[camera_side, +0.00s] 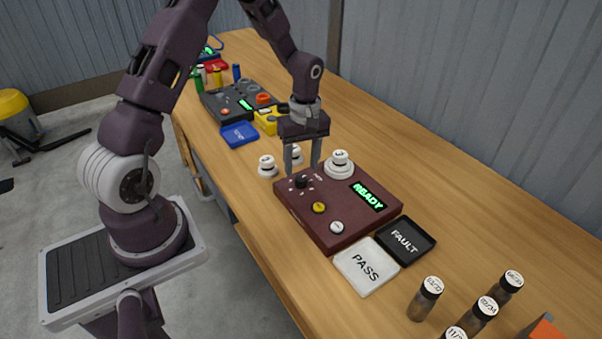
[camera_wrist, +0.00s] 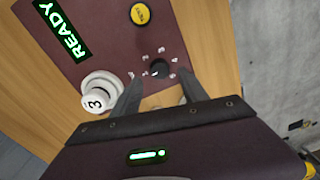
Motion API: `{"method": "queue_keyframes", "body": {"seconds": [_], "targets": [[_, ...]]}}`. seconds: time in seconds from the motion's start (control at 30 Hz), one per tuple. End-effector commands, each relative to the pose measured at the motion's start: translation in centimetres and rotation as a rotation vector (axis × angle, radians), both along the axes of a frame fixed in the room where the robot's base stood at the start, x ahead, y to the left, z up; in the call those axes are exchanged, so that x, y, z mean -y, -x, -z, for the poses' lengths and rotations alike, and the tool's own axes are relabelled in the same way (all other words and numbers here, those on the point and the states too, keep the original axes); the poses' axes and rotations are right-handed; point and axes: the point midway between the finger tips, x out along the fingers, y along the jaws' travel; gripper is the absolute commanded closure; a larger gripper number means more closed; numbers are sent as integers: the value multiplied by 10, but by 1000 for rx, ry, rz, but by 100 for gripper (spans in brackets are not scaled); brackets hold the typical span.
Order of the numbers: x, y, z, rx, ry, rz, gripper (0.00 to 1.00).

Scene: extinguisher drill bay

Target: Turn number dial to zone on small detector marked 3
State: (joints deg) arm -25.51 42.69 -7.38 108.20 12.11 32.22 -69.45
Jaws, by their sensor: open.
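A maroon test box (camera_side: 325,222) stands on the bench with a lit green READY display (camera_side: 368,196). Its black number dial (camera_side: 301,181) is at the left corner, ringed by small numbers; it shows in the wrist view (camera_wrist: 158,69) too. I cannot read which number its pointer marks. A white detector (camera_side: 339,163) sits at the box's far corner; its top reads 3 in the wrist view (camera_wrist: 97,101). My gripper (camera_side: 302,167) is open, pointing down above the dial. In the wrist view its fingertips (camera_wrist: 158,88) lie on either side of the dial, holding nothing.
Two more white detectors, one nearer (camera_side: 267,167) and one partly hidden (camera_side: 294,155), stand left of the box. A yellow button (camera_side: 319,207) and a white button (camera_side: 336,227) are on the box. PASS (camera_side: 366,267) and FAULT (camera_side: 406,241) trays lie in front.

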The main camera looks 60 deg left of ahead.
Motion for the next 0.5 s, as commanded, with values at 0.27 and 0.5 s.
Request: {"method": "queue_keyframes", "body": {"seconds": [0.27, 0.5], "targets": [[0, 2, 36, 0, 1, 2, 48], [0, 2, 37, 0, 0, 3, 50]]}}
